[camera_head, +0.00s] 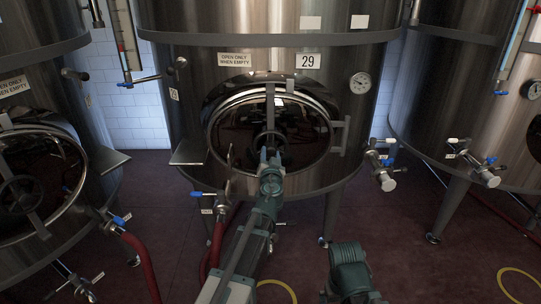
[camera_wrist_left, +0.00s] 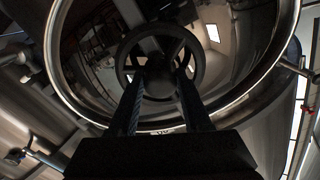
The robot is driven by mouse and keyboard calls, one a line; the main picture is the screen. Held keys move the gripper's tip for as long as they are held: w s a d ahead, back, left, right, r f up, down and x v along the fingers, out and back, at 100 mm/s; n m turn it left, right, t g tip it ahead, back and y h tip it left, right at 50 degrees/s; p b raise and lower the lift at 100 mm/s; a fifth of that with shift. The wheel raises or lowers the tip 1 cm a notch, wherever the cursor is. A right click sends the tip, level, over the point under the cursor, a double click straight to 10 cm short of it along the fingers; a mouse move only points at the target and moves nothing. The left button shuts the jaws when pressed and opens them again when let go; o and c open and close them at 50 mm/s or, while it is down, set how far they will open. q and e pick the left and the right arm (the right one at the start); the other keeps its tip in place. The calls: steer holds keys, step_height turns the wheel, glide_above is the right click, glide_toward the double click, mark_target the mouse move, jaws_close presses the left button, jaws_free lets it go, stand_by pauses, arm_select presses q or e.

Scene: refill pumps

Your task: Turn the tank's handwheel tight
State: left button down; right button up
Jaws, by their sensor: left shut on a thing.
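The steel tank (camera_head: 185,110) numbered 29 stands in the middle of the head view. Its round manway door (camera_head: 225,135) has a dark handwheel (camera_head: 270,134) at its centre, on a crossbar. My left gripper (camera_head: 268,154) reaches up to this handwheel from below. In the left wrist view the handwheel (camera_wrist_left: 160,28) fills the upper middle, with its rim and spokes showing. The two fingers of my left gripper (camera_wrist_left: 160,76) reach to its hub and lower part and are shut on it. The exact contact is partly hidden. My right gripper is out of view.
A second tank (camera_head: 75,105) with its own door and wheel (camera_head: 20,193) stands at left, a third (camera_head: 440,100) at right. A valve (camera_head: 380,165) juts out right of the door. Red hoses (camera_head: 140,262) run to the floor. A small shelf (camera_head: 188,152) sticks out left of the door.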

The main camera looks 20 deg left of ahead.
arm_select(q)
steer(key=shift+c, duration=1.7)
jaws_free()
steer(key=shift+s, duration=0.1)
